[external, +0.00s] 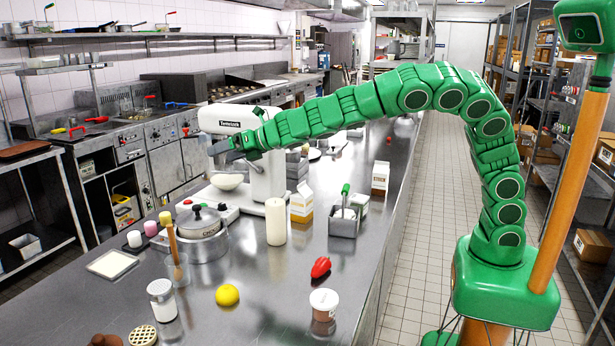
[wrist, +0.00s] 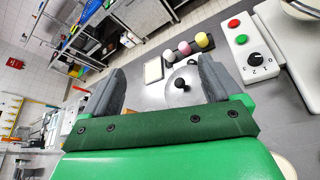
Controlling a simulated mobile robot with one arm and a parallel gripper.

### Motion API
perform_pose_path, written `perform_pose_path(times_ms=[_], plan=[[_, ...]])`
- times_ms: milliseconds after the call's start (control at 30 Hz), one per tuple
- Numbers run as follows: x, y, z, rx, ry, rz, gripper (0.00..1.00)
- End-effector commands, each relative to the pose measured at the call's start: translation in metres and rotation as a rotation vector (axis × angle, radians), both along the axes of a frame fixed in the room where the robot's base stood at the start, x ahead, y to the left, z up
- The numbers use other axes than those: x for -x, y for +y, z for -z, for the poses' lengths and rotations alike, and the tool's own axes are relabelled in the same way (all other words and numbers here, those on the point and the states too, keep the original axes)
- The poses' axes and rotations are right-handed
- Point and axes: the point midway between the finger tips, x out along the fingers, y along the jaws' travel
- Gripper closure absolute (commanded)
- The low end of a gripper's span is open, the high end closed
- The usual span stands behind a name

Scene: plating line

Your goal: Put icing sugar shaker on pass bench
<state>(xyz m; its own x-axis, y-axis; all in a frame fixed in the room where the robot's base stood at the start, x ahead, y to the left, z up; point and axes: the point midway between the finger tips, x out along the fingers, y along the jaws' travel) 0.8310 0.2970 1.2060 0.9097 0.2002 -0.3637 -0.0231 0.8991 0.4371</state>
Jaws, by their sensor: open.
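A small jar with white contents and a pale metallic lid (external: 162,298), which looks like the icing sugar shaker, stands upright on the long steel bench (external: 285,300) at the front left. I cannot read a label on it, and I do not make it out in the wrist view. The steel bench may be the pass bench; nothing visible marks it as such. My gripper (external: 220,146) is raised in front of the white mixer's head, well above and beyond the jar. In the wrist view my gripper (wrist: 160,66) has its two fingers wide apart with nothing between them.
The white mixer (external: 268,182) stands close to my gripper. A lidded pot (external: 198,222), a white cylinder (external: 276,222), a milk carton (external: 301,203) and a metal caddy (external: 343,222) crowd the bench middle.

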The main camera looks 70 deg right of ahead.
Motion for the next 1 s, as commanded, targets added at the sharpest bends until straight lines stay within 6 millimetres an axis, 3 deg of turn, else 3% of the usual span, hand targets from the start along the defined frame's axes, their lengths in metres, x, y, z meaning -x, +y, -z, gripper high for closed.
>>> perform_pose_path(times_ms=[33, 167, 300, 400, 500, 600, 800, 1000], plan=[[-0.003, 0.027, 0.01, 0.05, -0.02, -0.078, 0.09], [0.0, 0.101, 0.025, 0.174, -0.099, -0.297, 0.09], [0.017, 0.18, 0.05, 0.293, -0.188, -0.536, 0.09], [0.035, 0.229, 0.074, 0.36, -0.247, -0.693, 0.09], [0.049, 0.259, 0.103, 0.404, -0.285, -0.809, 0.09], [0.055, 0.272, 0.139, 0.42, -0.292, -0.875, 0.09], [0.049, 0.265, 0.199, 0.411, -0.257, -0.898, 0.09], [0.047, 0.26, 0.22, 0.404, -0.242, -0.897, 0.09]])
